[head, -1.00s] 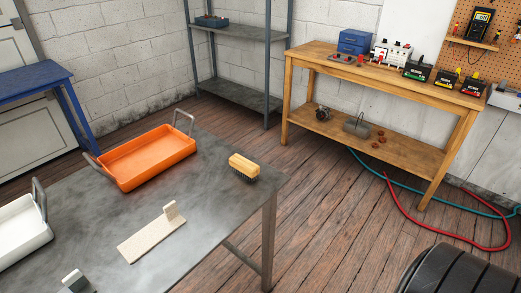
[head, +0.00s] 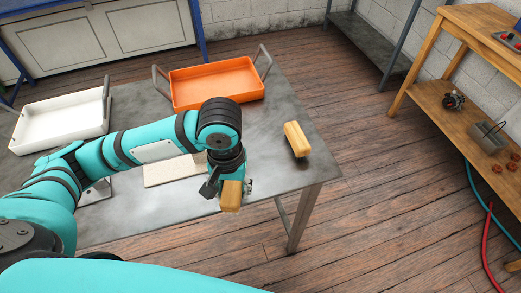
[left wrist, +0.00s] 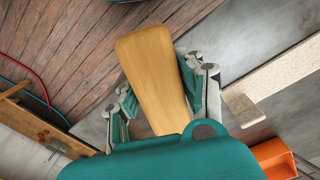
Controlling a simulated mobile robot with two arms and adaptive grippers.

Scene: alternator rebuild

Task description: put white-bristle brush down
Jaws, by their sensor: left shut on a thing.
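My left gripper (head: 233,184) is shut on a brush with a plain wooden back (head: 231,197), near the front edge of the grey metal table (head: 285,178). I take it for the white-bristle brush, but its bristles are hidden in both views. In the left wrist view the wooden back (left wrist: 155,70) sits between the two fingers, with table and floor beyond. I cannot tell how high it is above the table. My right gripper is not in view.
A second wooden brush with dark bristles (head: 297,139) stands at the table's right end. An orange tray (head: 218,86) and a white tray (head: 62,122) stand farther back. A pale board (head: 165,173) lies partly behind my arm. Some bare table shows around the dark-bristle brush.

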